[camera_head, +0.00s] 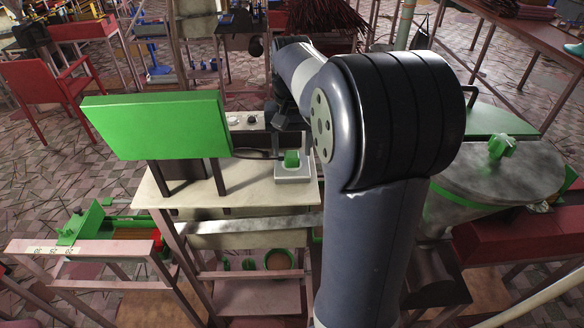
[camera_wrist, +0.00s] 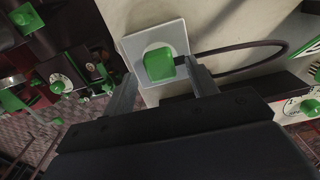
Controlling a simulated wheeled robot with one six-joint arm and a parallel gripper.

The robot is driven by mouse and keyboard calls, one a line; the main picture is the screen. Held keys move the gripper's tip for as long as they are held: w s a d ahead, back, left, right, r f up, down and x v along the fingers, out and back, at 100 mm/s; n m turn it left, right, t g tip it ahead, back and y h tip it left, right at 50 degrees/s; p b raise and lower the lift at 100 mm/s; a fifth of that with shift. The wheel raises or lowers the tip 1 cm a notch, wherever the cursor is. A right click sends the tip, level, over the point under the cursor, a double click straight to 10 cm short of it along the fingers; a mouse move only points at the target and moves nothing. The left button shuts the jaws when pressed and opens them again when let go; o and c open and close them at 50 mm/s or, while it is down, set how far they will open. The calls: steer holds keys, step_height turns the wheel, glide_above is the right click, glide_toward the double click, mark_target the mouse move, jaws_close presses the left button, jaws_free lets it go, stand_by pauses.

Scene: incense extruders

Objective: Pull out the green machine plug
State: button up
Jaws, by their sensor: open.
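The green plug (camera_head: 291,158) sits in a pale square socket plate (camera_head: 296,174) on top of the cream machine table, right of the green panel. In the wrist view the green plug (camera_wrist: 160,65) stands in the square plate (camera_wrist: 178,36), with a dark cable (camera_wrist: 235,47) curving off to the right. My gripper (camera_wrist: 158,82) is open, one finger on each side of the plug's near edge in the picture. I cannot tell whether the fingers touch it. In the head view the fingertips are hidden behind my arm.
A green panel (camera_head: 157,124) stands on legs at the table's left. Small dials (camera_head: 252,120) sit behind the plug. A round grey drum (camera_head: 490,172) stands at right.

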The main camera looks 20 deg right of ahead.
mark_target(292, 155)
steer(key=shift+f+b, duration=0.4)
steer(key=shift+f, duration=0.85)
steer(key=shift+p, duration=0.45)
steer(key=shift+c, duration=0.5)
jaws_close()
steer(key=shift+r, duration=0.1)
steer(key=shift+r+p, duration=2.9)
steer(key=shift+r, duration=0.05)
